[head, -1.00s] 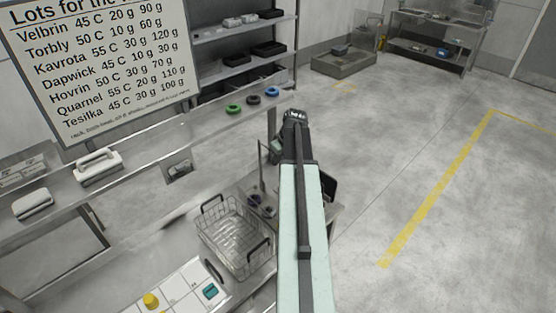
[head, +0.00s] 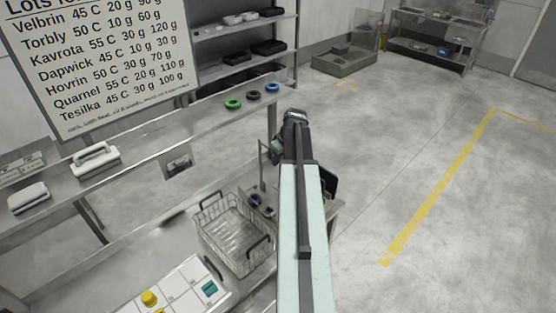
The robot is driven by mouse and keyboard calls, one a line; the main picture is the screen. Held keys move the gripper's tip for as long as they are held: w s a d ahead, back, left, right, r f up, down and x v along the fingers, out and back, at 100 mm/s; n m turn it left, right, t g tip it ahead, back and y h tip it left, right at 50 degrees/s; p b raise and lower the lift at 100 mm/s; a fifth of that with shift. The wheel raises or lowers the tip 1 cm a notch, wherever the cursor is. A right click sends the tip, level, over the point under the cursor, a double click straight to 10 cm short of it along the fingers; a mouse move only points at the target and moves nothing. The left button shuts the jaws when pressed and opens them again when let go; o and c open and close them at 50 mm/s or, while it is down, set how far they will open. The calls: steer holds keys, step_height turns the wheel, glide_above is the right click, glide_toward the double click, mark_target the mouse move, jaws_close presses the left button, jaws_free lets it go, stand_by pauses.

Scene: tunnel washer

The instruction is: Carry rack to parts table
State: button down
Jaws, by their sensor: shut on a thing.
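A wire rack (head: 232,236) with dark handles is left of my arm, by the metal counter at the lower middle. Its two visible handles show no jaws on them. My pale green arm reaches forward past the rack's right side. Its dark wrist is at the far end; the fingers are hidden, so I cannot see what is between them. A metal table (head: 430,50) with a lower shelf stands at the back right, with small items on it. I cannot tell whether it is the parts table.
White-handled blocks (head: 95,160) and coloured rings (head: 233,104) lie on a long ledge. A low grey platform (head: 345,61) stands at the back. Open floor with a yellow line (head: 440,181) fills the right.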

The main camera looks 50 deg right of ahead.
steer(key=shift+f+b, duration=0.35)
steer(key=shift+b, duration=0.05)
stand_by(0.4)
steer(key=c, duration=1.5)
jaws_free()
steer(key=shift+o, duration=0.2)
steer(key=p+v, duration=0.7)
steer(key=v, duration=0.1)
steer(key=shift+a+r+p, duration=0.1)
steer(key=shift+p, duration=0.2)
